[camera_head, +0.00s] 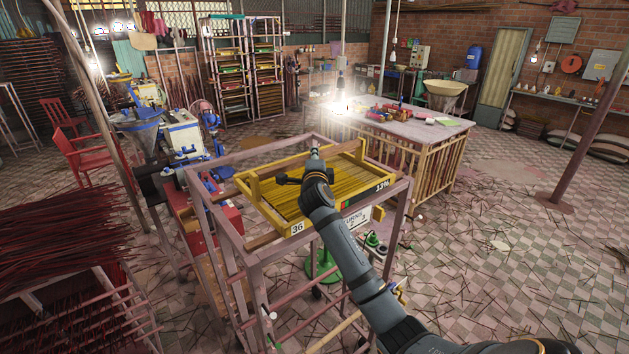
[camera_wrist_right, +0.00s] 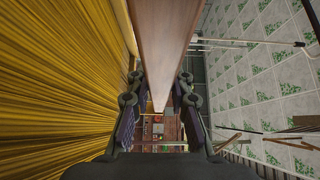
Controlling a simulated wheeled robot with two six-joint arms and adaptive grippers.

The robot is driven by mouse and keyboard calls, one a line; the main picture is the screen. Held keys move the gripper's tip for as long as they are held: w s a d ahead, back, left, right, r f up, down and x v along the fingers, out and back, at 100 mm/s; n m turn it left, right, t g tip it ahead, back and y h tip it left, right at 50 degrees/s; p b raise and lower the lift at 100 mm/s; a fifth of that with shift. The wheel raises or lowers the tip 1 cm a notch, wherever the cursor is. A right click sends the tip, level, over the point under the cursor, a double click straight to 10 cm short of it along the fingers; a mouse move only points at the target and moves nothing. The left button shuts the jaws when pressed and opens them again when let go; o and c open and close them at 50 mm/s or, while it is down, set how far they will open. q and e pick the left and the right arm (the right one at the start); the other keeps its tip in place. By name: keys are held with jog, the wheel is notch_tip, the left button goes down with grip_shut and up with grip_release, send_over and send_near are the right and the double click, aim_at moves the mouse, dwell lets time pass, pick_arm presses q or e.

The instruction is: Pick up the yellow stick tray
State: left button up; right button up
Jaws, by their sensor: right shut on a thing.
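The yellow stick tray (camera_head: 270,218) rests on top of a pinkish wooden stand, full of thin yellow sticks. It has raised yellow ends and labels "36" and "13%". My right arm reaches over it from the lower right. In the right wrist view, the fingers of my right gripper (camera_wrist_right: 160,105) stand on both sides of a brown wooden bar along the tray's edge, with the sticks to the left. The exact finger contact is hard to see. My left gripper is not in view.
A blue and white machine (camera_head: 183,135) is to the left. Red stick bundles (camera_head: 60,235) fill the left. Loose sticks litter the tiled floor.

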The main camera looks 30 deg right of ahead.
grip_shut()
jog(key=shift+r, duration=0.1)
jog(key=shift+r+b, duration=0.15)
jog(key=shift+b, duration=0.2)
notch_tip(320, 180, up, 2)
jog(key=b, duration=0.3)
jog(key=shift+d+r, duration=0.1)
jog(key=s+d+r+b, duration=0.7)
jog(key=s+r, duration=0.3)
jog(key=s, duration=0.2)
jog(key=shift+r+b, duration=0.25)
jog(key=shift+b, duration=0.4)
